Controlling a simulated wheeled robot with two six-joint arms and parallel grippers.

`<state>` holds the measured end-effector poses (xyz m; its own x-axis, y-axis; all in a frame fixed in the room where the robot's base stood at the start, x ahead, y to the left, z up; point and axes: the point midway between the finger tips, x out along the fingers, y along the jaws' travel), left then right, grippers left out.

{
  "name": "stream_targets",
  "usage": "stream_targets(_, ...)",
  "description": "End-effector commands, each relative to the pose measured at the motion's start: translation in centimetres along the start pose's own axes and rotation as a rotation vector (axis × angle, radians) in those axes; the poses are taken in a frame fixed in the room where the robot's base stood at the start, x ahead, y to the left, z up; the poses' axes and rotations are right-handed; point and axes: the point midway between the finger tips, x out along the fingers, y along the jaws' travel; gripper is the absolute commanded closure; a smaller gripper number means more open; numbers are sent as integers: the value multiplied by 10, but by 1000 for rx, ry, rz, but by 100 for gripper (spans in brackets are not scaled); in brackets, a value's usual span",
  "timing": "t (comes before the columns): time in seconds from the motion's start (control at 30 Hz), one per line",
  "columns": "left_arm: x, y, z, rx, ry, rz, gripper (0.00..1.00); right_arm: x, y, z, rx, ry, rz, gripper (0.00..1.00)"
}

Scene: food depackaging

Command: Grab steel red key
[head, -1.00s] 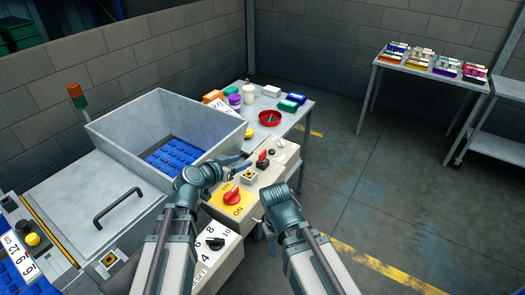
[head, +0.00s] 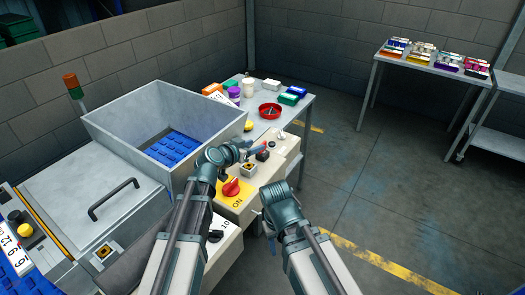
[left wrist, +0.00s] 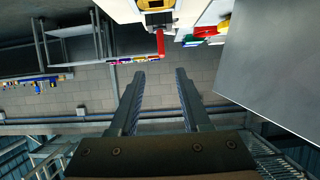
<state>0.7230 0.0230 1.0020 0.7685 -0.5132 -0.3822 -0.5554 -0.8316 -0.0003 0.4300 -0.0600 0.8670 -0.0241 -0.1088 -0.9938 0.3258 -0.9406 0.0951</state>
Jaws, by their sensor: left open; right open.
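The red key (head: 264,146) stands in a black switch block on the cream control box (head: 285,150), just past my left gripper (head: 246,149). In the left wrist view the red key (left wrist: 160,43) is a red bar below a black and yellow part. It lines up with the gap between my left fingers (left wrist: 160,74), beyond their tips. The left fingers are apart and empty. My right gripper (head: 264,222) is low beside the control box, largely hidden by its own wrist, with nothing seen in it.
A red rotary switch (head: 231,187) on a yellow plate is close below the left wrist. Open floor lies right.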

Motion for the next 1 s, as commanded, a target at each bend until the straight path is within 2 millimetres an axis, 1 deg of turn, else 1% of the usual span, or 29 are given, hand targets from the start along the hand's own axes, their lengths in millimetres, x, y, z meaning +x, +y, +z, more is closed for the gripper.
stream_targets(0.17,18,-3,9,0,0,1,52,16,-2,-1,0,0,0,50)
stream_targets(0.27,33,-5,16,-1,0,1,52,27,-3,-2,0,0,0,50)
stream_targets(0.4,50,-5,13,1,-1,1,52,31,-3,-2,0,0,0,50)
stream_targets(0.63,50,-4,11,0,0,0,52,30,-3,-2,0,0,0,50)
stream_targets(0.67,50,-4,11,0,0,0,54,30,-3,-2,0,0,0,50)
stream_targets(0.7,50,-4,11,0,0,0,62,30,-3,-2,0,0,0,50)
stream_targets(0.77,50,-4,11,0,0,0,72,30,-3,-2,0,0,0,50)
stream_targets(0.9,50,-4,11,0,0,0,98,30,-3,-2,0,0,0,50)
stream_targets(0.93,50,-4,11,0,-1,0,100,30,-3,-2,0,0,0,50)
stream_targets(1.0,50,-4,11,0,0,0,100,30,-3,-2,0,0,0,50)
